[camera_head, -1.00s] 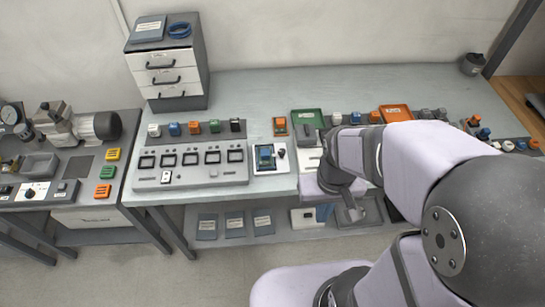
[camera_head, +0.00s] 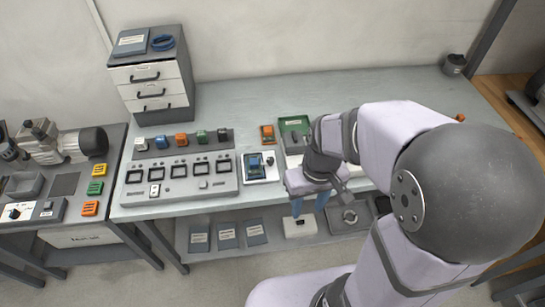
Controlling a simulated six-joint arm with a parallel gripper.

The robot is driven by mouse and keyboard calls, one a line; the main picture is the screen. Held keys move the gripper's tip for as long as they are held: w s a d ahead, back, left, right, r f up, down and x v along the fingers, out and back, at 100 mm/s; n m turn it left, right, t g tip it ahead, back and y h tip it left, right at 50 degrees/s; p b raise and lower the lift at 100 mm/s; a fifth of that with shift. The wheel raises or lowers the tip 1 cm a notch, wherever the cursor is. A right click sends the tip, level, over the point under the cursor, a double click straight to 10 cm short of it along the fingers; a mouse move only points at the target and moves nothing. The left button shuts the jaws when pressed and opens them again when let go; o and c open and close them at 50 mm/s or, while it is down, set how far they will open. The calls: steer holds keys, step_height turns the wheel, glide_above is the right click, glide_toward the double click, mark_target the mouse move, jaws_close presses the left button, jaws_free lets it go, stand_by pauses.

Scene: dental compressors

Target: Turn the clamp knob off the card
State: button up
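A blue-green card (camera_head: 254,164) lies on a white plate (camera_head: 250,179) at the front of the bench, right of the grey panel. A small dark knob (camera_head: 270,160) stands at the card's right side; at this size I cannot tell how far it overlaps the card. My gripper (camera_head: 310,204) is right of the plate and points down near the bench's front edge. Its two blue fingertips look apart, with nothing seen between them. It is clear of the knob. My arm hides much of the bench's right side.
A grey panel (camera_head: 180,192) with several dark windows stands left of the plate. Coloured blocks line its back. A green tray (camera_head: 293,123) and an orange block (camera_head: 267,134) lie behind. A drawer unit (camera_head: 150,88) stands back left. The middle back of the bench is clear.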

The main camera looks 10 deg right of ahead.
steer(key=w+a+f+n+y+b, duration=0.15)
steer(key=w+n, duration=0.45)
steer(key=w, duration=0.7)
steer(key=n+t+y+b, duration=0.1)
steer(key=n+y+b, duration=0.15)
steer(key=n, duration=0.45)
glide_toward(271, 159)
steer(key=shift+p+x, duration=1.65)
steer(key=shift+x, duration=2.15)
jaws_close()
